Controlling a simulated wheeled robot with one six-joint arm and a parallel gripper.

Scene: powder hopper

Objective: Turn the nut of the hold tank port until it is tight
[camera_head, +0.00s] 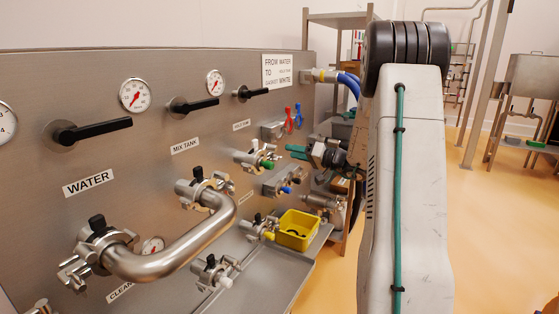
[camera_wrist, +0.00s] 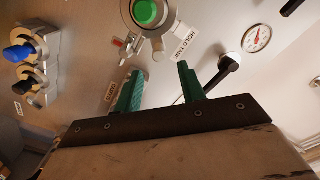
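The hold tank port (camera_head: 250,158) is a metal clamped fitting with a green cap (camera_head: 267,163), on the steel panel. In the wrist view the green cap (camera_wrist: 146,12) is at the top, cut by the edge, with the HOLD TANK label (camera_wrist: 185,41) beside it. A metal clamp part (camera_wrist: 157,48) hangs below the cap; I cannot clearly tell the nut from the clamp. My gripper (camera_head: 297,152) is to the right of the port, apart from it. In the wrist view its two green fingers (camera_wrist: 160,82) are spread, with nothing between them.
A bent steel pipe (camera_head: 178,255) joins the water and mix tank ports and sticks out at front left. A yellow bin (camera_head: 297,229) stands on the lower shelf. Red and blue handles (camera_head: 293,119) are above my gripper.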

